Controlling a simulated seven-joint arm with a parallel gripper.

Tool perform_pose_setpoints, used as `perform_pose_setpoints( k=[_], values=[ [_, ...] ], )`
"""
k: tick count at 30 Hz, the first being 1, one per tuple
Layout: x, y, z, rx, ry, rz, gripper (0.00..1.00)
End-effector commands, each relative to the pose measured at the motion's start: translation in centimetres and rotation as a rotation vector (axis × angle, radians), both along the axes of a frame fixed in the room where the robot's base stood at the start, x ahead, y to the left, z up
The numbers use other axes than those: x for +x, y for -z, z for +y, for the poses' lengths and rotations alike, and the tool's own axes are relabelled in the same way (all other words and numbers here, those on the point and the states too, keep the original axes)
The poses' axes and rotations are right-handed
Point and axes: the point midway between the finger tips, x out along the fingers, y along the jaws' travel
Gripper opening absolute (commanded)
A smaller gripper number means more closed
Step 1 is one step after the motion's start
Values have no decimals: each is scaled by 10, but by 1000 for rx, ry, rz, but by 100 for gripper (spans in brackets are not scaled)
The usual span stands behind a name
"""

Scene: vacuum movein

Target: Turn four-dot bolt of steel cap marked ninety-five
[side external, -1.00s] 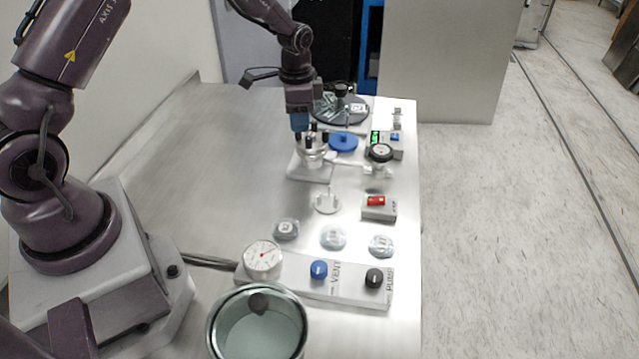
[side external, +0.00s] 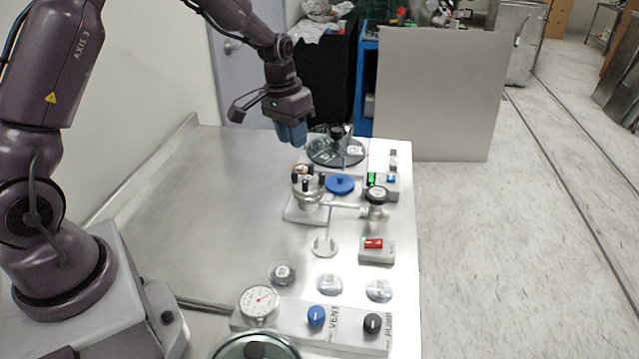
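A steel chamber (side external: 308,198) with several dark upright bolts (side external: 309,182) around its top stands at the middle of the bench. An orange-brown spot shows at its back rim. Its dot marks and number are too small to read. Loose round discs with unreadable marks lie nearer the camera: a left one (side external: 283,273), a middle one (side external: 329,284) and a right one (side external: 379,290). My gripper (side external: 292,138), with blue fingers, hangs above and behind the chamber, apart from it. Its fingers overlap in this view, so their opening is hidden. No held object shows.
A dark round plate (side external: 335,152) lies behind. A red switch box (side external: 375,250), a dial (side external: 259,301), and blue (side external: 316,316) and black (side external: 372,322) knobs stand in front. The bench's left is clear.

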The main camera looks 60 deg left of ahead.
Motion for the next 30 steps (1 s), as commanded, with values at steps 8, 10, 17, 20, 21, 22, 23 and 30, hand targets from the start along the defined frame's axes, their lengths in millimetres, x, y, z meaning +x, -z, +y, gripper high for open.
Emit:
perform_pose_setpoints(
  k=[8, 10, 17, 20, 21, 22, 23, 30],
  values=[
    [-2, -19, -6, -233, -975, -3, 26],
    [-2, -22, -7, -299, -1213, 14, 26],
    [-2, -26, -8, -501, -1930, 117, 26],
    [0, -26, -9, -558, -2141, 163, 26],
    [1, -26, -10, -573, -2202, 176, 26],
    [1, -26, -10, -581, -2240, 185, 26],
    [1, -26, -10, -588, -2270, 192, 26],
    [5, -16, -11, -598, -2347, 212, 26]
  ],
)
